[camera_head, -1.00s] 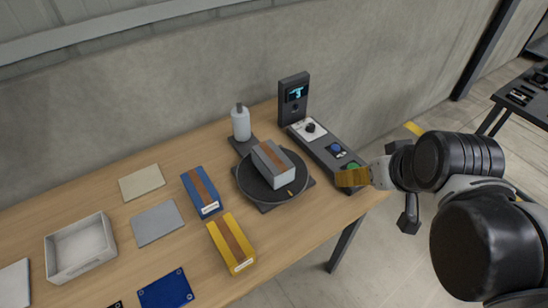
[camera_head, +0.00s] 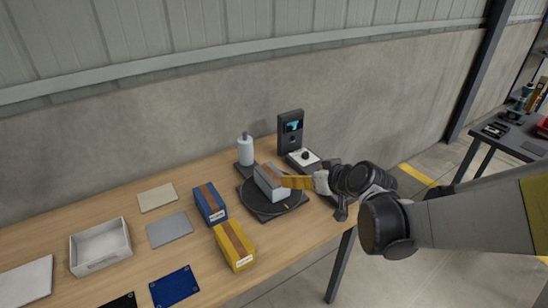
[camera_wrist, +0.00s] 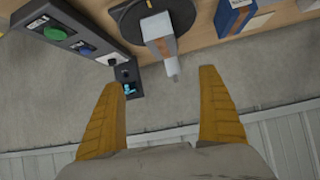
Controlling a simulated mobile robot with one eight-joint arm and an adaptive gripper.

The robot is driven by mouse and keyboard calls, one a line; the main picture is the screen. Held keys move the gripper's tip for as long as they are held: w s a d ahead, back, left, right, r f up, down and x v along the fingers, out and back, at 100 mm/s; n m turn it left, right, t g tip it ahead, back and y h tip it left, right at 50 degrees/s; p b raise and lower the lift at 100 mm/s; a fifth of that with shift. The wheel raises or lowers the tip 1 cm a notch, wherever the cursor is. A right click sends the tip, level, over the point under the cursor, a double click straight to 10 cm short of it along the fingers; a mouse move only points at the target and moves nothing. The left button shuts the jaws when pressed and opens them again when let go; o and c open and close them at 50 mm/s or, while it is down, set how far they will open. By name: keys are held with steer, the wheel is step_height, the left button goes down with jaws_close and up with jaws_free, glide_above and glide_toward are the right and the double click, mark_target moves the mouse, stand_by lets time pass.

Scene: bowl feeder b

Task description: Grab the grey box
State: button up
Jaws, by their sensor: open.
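The grey box (camera_head: 268,182), with a brown stripe along its top, lies on the dark round turntable (camera_head: 290,202) near the table's right end.
A white bottle (camera_head: 246,150) stands behind the turntable. A dark post with a screen (camera_head: 291,132) and a button panel (camera_wrist: 75,38) are beside it. A blue box (camera_head: 210,204) and a yellow box (camera_head: 235,246) lie to the left. A white tray (camera_head: 101,265) is farther left.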

steer(key=n+t+y, duration=0.1)
steer(key=y, duration=0.1)
glide_toward(273, 175)
steer(key=shift+n, duration=0.3)
steer(key=x, duration=0.3)
steer(key=b+x, duration=0.1)
steer(key=x, duration=0.2)
steer(key=shift+d+f+b, duration=0.1)
steer(key=shift+d+b, duration=0.15)
steer(key=shift+b, duration=0.05)
steer(key=b+x, duration=0.1)
steer(key=x, duration=0.1)
steer(key=b+x, duration=0.1)
steer(key=x, duration=0.1)
steer(key=shift+a+f, duration=0.15)
steer(key=shift+a, duration=0.25)
steer(key=shift+w+a+f, duration=0.1)
steer(key=shift+w+a, duration=0.05)
steer(key=shift+w, duration=0.15)
steer(key=shift+t, duration=0.3)
steer(key=c, duration=1.5)
